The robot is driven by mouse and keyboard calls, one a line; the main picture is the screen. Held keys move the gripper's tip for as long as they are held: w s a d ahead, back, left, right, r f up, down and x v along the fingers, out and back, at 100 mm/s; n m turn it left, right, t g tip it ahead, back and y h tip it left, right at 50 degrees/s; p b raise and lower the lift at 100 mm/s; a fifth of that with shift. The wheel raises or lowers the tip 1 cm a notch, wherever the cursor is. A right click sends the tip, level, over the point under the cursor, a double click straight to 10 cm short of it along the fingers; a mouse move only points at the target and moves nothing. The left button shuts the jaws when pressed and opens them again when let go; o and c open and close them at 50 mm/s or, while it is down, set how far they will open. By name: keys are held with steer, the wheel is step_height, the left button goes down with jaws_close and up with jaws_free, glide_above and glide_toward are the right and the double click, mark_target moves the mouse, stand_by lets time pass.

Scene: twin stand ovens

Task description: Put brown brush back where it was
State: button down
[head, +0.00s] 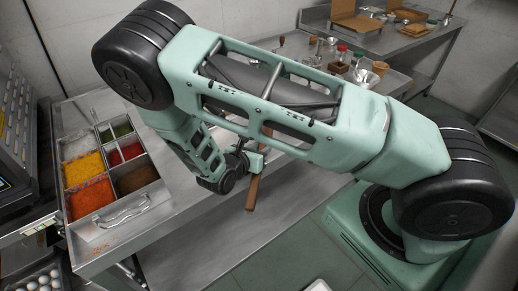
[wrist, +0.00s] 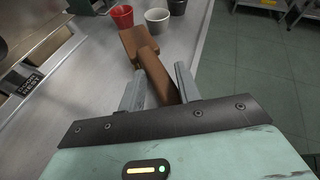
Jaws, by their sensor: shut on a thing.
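The brown brush (wrist: 140,42) is between the two fingers of my gripper (wrist: 160,86) in the wrist view. Its handle runs back between the fingers, and its wider block end points away toward the cups. In the head view the brush (head: 252,192) hangs down from my gripper (head: 254,163) near the front edge of the steel counter (head: 190,245). My gripper is shut on it. The arm hides part of the counter behind, and I cannot tell whether the brush touches anything below.
A red cup (wrist: 121,16), a grey cup (wrist: 157,21) and a dark cup (wrist: 177,6) stand beyond the brush. A tray (head: 130,212) of colored toppings is at the left. More small items stand on the counter behind my arm. Open floor (head: 290,248) lies beside the counter.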

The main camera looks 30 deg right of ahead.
steer(key=shift+f, duration=0.35)
steer(key=c, duration=0.9)
jaws_free()
steer(key=b+v, duration=0.4)
steer(key=v, duration=1.4)
steer(key=s+a+r+m+g+y, duration=0.2)
steer(key=s+r+m+y, duration=0.4)
steer(key=s+r+m, duration=0.1)
steer(key=s+a+r+m+g+y, duration=0.1)
steer(key=s+r+m+g+y, duration=0.2)
steer(key=s+r+m+y, duration=0.4)
steer(key=s+m, duration=0.2)
steer(key=s, duration=0.1)
steer(key=shift+a+m+g, duration=0.3)
steer(key=shift+a+m, duration=0.1)
